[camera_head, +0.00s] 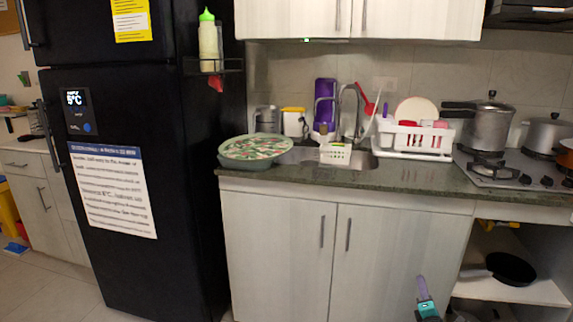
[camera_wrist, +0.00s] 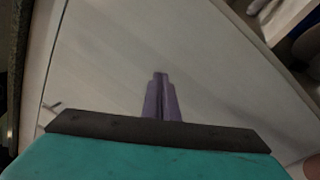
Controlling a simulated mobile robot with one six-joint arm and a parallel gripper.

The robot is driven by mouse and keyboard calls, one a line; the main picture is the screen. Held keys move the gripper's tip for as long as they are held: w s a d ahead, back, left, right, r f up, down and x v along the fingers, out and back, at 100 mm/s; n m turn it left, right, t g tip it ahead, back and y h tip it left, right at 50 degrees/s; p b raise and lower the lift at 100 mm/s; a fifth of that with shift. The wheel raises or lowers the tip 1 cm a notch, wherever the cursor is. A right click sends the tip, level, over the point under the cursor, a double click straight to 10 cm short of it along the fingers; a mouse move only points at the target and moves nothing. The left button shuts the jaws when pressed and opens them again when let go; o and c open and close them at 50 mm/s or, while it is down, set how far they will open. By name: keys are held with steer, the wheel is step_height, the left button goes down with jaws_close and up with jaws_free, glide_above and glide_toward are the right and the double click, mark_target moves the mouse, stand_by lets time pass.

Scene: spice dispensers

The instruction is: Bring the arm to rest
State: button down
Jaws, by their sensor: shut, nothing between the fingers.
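My gripper (camera_head: 421,284) shows at the bottom right of the head view, in front of the pale lower cabinet. Its purple fingers point up and are shut with nothing between them. In the wrist view my gripper's fingers (camera_wrist: 161,82) are closed together in front of the pale cabinet door (camera_wrist: 100,70). The teal body of the gripper fills the bottom of that view. The rest of my arm is mostly out of the head view.
A dark counter (camera_head: 420,190) runs above the cabinet, with a sink, a dish rack (camera_head: 412,140) and pots on a stove (camera_head: 515,172). A black fridge (camera_head: 185,220) stands left. An open shelf with a black pan (camera_head: 511,268) is right of my gripper.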

steer(key=a+f+m+g+y+p, duration=0.15)
steer(key=a+f+p, duration=0.25)
steer(key=a, duration=0.4)
steer(key=a+f+m+g+p, duration=0.2)
steer(key=a+f+g+p, duration=0.15)
steer(key=a, duration=0.45)
steer(key=s+a+f+m+g+y+p, duration=0.25)
steer(key=s+a+f+g+p, duration=0.25)
steer(key=s+a+f+p, duration=0.45)
steer(key=s+a+f+m+g, duration=0.2)
steer(key=s+a+m+g, duration=0.15)
steer(key=s, duration=0.55)
steer(key=s+a+f+m+g, duration=0.25)
steer(key=s+a+g, duration=0.2)
steer(key=s, duration=0.35)
steer(key=s+a+r+m+g, duration=0.2)
steer(key=s+m+g, duration=0.4)
steer(key=s, duration=1)
steer(key=m, duration=0.2)
steer(key=shift+r+m+y, duration=0.3)
steer(key=shift+r+m, duration=0.05)
steer(key=shift+m, duration=0.05)
steer(key=c, duration=2.5)
jaws_free()
